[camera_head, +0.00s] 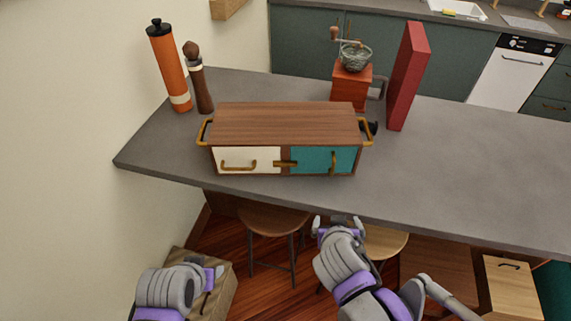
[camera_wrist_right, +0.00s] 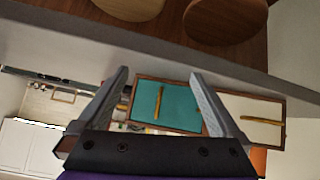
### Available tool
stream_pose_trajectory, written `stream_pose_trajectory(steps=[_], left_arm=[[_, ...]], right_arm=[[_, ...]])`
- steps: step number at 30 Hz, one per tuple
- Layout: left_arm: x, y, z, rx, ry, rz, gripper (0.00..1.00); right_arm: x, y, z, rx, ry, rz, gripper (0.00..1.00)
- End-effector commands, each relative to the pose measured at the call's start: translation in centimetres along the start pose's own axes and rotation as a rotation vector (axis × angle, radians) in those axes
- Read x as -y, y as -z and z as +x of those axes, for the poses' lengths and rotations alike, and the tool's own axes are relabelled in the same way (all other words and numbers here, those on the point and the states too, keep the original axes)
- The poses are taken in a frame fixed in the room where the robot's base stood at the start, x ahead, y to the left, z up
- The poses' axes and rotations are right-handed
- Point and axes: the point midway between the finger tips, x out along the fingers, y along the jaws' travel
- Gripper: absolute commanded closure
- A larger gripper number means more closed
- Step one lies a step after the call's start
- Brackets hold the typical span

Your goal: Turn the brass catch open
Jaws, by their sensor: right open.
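A wooden box with brass side handles (camera_head: 286,124) stands near the front edge of the grey counter. Its front has a cream door (camera_head: 235,155) at left and a teal door (camera_head: 312,160) at right, each with a brass handle. The brass catch (camera_head: 285,163) lies horizontally across the seam between the doors. My right gripper (camera_head: 338,220) is open and empty, below and in front of the box. My left gripper (camera_head: 212,275) is low at left, its jaws unclear.
An orange cylinder (camera_head: 169,68) and a brown pepper mill (camera_head: 198,80) stand behind the box at left. A red coffee grinder (camera_head: 351,85) and an upright red book (camera_head: 408,75) stand behind it at right. Stools (camera_head: 270,218) stand under the counter. The counter's right side is clear.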

Motion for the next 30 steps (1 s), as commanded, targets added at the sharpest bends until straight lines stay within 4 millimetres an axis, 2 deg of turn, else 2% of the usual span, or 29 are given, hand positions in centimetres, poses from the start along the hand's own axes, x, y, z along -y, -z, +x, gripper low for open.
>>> stream_pose_trajectory(steps=[1,3,6,9,14,24,30], left_arm=[[0.0,0.5,-0.5,-0.005,0.0,0.0,0.5],[0.0,0.8,-0.7,-0.008,0.0,0.0,0.5],[0.0,1.1,-1.0,-0.01,0.0,0.0,0.5],[0.0,1.3,-1.1,-0.012,0.0,0.0,0.5],[0.0,1.1,-1.0,-0.01,0.0,0.0,0.5],[0.0,0.4,-0.4,-0.004,0.0,0.0,0.5],[0.0,0.2,-0.2,-0.002,0.0,0.0,0.5]], right_arm=[[2.6,2.4,-0.1,-0.077,0.022,-0.003,0.0],[5.6,4.8,-0.5,-0.178,0.052,0.01,0.0],[9.2,7.0,-1.3,-0.284,0.103,0.027,0.0],[11.3,8.1,-1.9,-0.343,0.139,0.04,0.0],[12.1,8.7,-1.4,-0.364,0.152,0.05,0.0],[12.8,10.7,4.2,-0.361,0.148,0.05,0.0],[13.1,11.8,6.8,-0.362,0.148,0.049,0.0]])
